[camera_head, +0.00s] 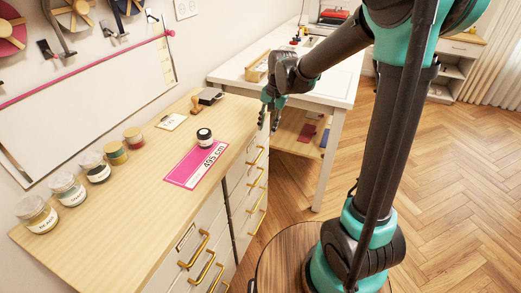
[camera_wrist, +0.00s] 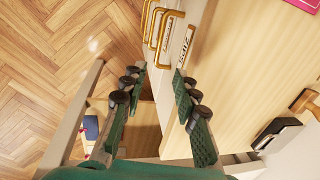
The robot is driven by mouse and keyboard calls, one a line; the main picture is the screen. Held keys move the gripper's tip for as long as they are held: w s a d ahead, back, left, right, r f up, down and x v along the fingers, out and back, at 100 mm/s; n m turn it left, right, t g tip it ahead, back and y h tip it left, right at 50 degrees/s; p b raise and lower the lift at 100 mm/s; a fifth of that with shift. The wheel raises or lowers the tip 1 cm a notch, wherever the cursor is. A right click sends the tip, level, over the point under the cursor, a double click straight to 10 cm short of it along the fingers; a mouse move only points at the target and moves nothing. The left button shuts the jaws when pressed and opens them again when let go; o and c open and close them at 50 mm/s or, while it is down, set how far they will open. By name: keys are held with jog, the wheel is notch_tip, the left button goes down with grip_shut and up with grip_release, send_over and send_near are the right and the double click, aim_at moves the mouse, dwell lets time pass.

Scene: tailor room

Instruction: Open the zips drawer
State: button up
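The white drawer front with a small label (camera_wrist: 187,46) shows in the wrist view; its lettering is tilted and seems to read "ZIPS". A brass bar handle (camera_wrist: 172,28) sits on the topmost drawer beside this label, with more handles below it. In the head view, the far drawer column carries several brass handles (camera_head: 255,155). My gripper (camera_head: 272,108) is at the far front corner of the wooden-topped cabinet (camera_head: 135,205). In the wrist view my gripper (camera_wrist: 159,73) has its fingers apart, with nothing between them. The handle lies ahead of the fingertips, apart from them. The drawers look shut.
Jars (camera_head: 67,189), a pink card (camera_head: 193,169), a small black-lidded jar (camera_head: 204,138) and a stamp (camera_head: 196,104) stand on the cabinet top. A white table (camera_head: 333,88) with a low wooden shelf is close beyond my gripper. Wooden floor (camera_head: 450,175) is clear on the right.

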aim_at(261, 153)
jog(key=f, duration=0.4)
jog(key=a+f, duration=0.1)
jog(key=f, duration=0.3)
jog(key=a+f, duration=0.1)
jog(key=f, duration=0.3)
jog(key=shift+w+f, duration=0.3)
jog(key=shift+w, duration=0.1)
grip_shut()
